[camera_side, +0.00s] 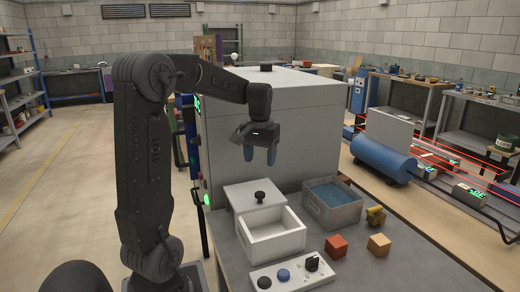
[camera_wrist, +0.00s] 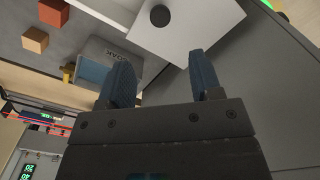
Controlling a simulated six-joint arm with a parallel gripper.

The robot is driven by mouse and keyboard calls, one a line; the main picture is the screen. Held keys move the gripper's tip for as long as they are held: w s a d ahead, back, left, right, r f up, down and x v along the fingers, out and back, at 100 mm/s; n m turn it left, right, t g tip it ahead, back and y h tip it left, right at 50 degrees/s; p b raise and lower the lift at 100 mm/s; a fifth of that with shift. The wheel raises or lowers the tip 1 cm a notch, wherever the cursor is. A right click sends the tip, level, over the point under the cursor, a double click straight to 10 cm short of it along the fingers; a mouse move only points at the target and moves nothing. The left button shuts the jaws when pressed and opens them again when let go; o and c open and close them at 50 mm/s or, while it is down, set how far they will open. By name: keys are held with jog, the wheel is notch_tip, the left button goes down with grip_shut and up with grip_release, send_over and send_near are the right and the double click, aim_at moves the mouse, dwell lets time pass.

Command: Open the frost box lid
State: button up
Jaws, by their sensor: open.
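A small white box (camera_side: 275,242) stands on the bench, and its front part is open and looks empty. A flat white lid (camera_side: 245,194) with a black knob (camera_side: 260,197) lies at its back; I cannot tell whether it rests on the box or behind it. The lid (camera_wrist: 195,22) and knob (camera_wrist: 160,16) also show in the wrist view. No frost label is readable on it. My gripper (camera_side: 259,155) is open and empty, pointing down above the lid and apart from it. Its blue fingers also show in the wrist view (camera_wrist: 160,62).
A large grey cabinet (camera_side: 275,115) with a black top knob stands behind my gripper. A grey bin (camera_side: 345,213) with blue contents sits right of the box. A red cube (camera_side: 336,246), tan cube (camera_side: 379,245), yellow item (camera_side: 376,216) and control panel (camera_side: 291,275) are nearby.

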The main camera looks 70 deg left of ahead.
notch_tip(320, 180, up, 3)
jog(key=shift+f, duration=0.2)
jog(key=s+d+m+t, duration=0.2)
jog(key=s+d+m, duration=0.2)
jog(key=d, duration=0.9)
jog(key=s+d+f+m+t, duration=0.1)
jog(key=s+d+m+t, duration=0.2)
jog(key=d, duration=0.9)
jog(key=s+m, duration=0.2)
jog(key=shift+s+d+f+t, duration=0.25)
jog(key=shift+s+d+t, duration=0.05)
jog(key=shift+s+d, duration=0.05)
